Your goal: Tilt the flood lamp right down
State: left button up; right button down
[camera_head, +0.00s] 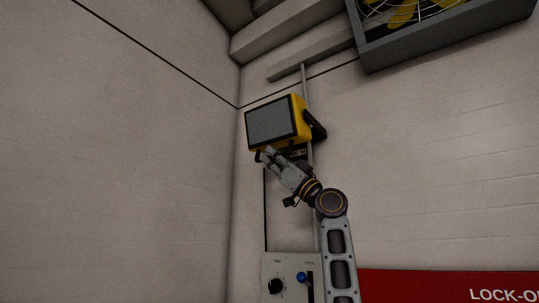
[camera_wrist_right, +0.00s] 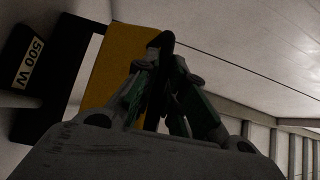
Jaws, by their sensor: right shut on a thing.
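The flood lamp (camera_head: 272,122) is a yellow box with a grey glass front in a dark frame, high on the wall near the corner. Its glass faces out toward the head camera, not straight down. A black bracket (camera_head: 314,125) shows at its right side. My right gripper (camera_head: 265,154) is at the lamp's lower front edge. In the right wrist view, the right gripper (camera_wrist_right: 163,85) is shut on a dark bar (camera_wrist_right: 161,42) beside the lamp's yellow body (camera_wrist_right: 112,62); the fingers hide part of it. My left gripper is not in view.
A grey pole (camera_head: 304,82) runs behind the lamp. A control panel (camera_head: 284,267) with a black knob and a blue-tipped lever is below. A caged yellow fan (camera_head: 405,14) is at the upper right. A red sign (camera_head: 440,286) is at the lower right. Open space lies left of the lamp.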

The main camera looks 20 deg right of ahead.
jog(key=w+d+n+g+p, duration=0.1)
jog(key=d, duration=0.1)
jog(key=w+d+n+y+p, duration=0.1)
jog(key=w+d+p, duration=0.1)
jog(key=shift+w+d+r+g+y, duration=0.1)
jog(key=shift+w+d+g+y, duration=0.1)
jog(key=shift+g+y, duration=0.15)
dwell(0.6)
jog(key=c, duration=1.8)
grip_release()
jog(key=shift+c, duration=0.2)
jog(key=o, duration=0.4)
jog(key=shift+d, duration=0.15)
jog(key=shift+c, duration=0.2)
jog(key=v, duration=1.2)
